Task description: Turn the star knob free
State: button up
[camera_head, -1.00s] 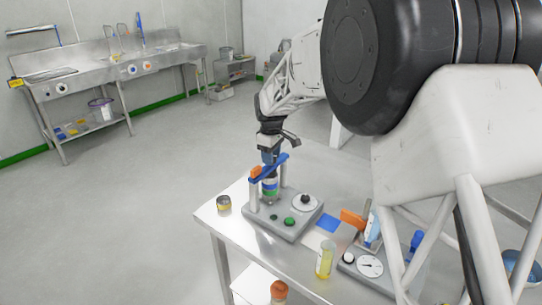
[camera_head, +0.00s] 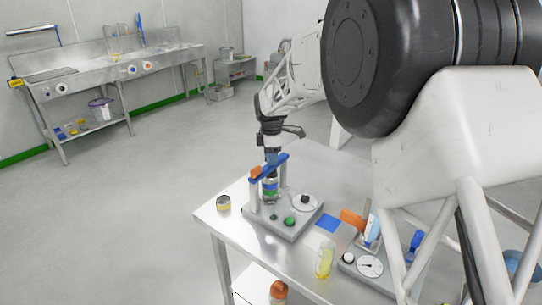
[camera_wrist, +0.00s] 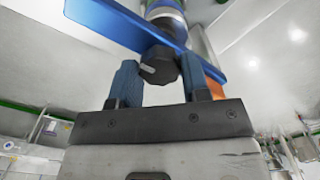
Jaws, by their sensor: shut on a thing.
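The star knob (camera_wrist: 160,66) is a dark, lobed knob with a pale mark on its face. It sits at the blue crossbar (camera_wrist: 130,25) of a small stand. My gripper (camera_wrist: 157,75) has its two blue fingers shut on the knob, one on each side. In the head view my gripper (camera_head: 271,158) points down from above onto the blue crossbar (camera_head: 268,168), and the knob is hidden there. Below the bar, a banded jar (camera_head: 269,189) stands between the uprights on the grey base (camera_head: 287,229).
An orange block (camera_head: 255,172) is at the bar's left end. The base carries a dial (camera_head: 305,201) and green buttons.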

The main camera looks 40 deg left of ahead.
jog(key=shift+r, duration=0.1)
jog(key=o, duration=0.9)
jog(key=shift+r, duration=0.1)
jog(key=shift+r, duration=3.75)
